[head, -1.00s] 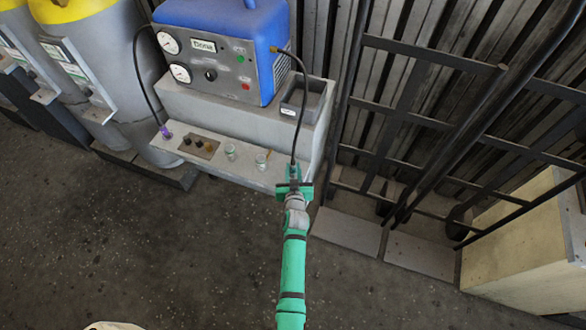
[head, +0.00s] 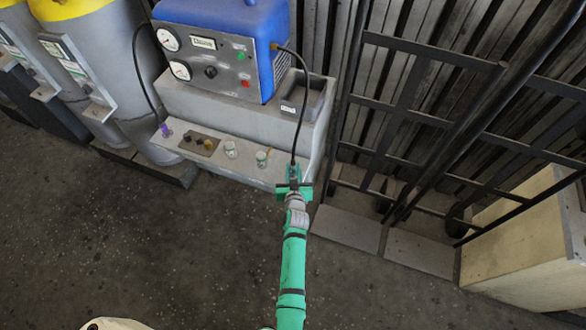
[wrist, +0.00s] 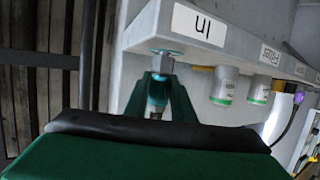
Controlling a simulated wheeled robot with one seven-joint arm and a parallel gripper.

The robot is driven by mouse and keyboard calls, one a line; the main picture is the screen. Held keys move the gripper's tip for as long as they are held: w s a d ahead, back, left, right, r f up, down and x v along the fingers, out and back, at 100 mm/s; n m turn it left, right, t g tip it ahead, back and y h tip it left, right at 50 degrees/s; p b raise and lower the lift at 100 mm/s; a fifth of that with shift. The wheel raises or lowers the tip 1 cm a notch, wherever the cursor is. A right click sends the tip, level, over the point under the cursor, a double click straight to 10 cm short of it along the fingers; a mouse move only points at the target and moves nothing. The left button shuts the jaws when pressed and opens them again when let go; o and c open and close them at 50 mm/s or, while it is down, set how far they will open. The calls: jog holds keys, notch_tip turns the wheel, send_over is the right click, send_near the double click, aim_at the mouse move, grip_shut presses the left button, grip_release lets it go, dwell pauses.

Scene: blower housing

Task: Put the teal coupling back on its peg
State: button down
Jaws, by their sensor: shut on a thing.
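My gripper (head: 294,180) is at the front right end of the grey ledge (head: 217,160), at the lower end of a black hose (head: 303,110). In the wrist view its green fingers (wrist: 160,95) are shut around a slim metal coupling (wrist: 158,76) with a teal band. A hex metal fitting (wrist: 163,53) shows just beyond the fingertips, against the ledge near an "IN" label (wrist: 193,24). I cannot tell whether the coupling is joined to it. Two grey, green-banded pieces (wrist: 224,87) stand beside on the ledge. I cannot tell which is the peg.
A blue machine (head: 215,50) with gauges stands behind the ledge. A purple coupling (head: 165,131) is at the ledge's left end, beside a plate of knobs (head: 198,145). Grey cylinders (head: 95,70) stand left. A dark hand truck (head: 425,110) and a pale crate (head: 525,240) are right. The floor in front is clear.

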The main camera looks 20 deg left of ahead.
jog(key=shift+f, duration=0.2)
jog(key=c, duration=1.4)
grip_release()
jog(key=shift+c, duration=0.2)
jog(key=v, duration=1.1)
jog(key=shift+a, duration=0.1)
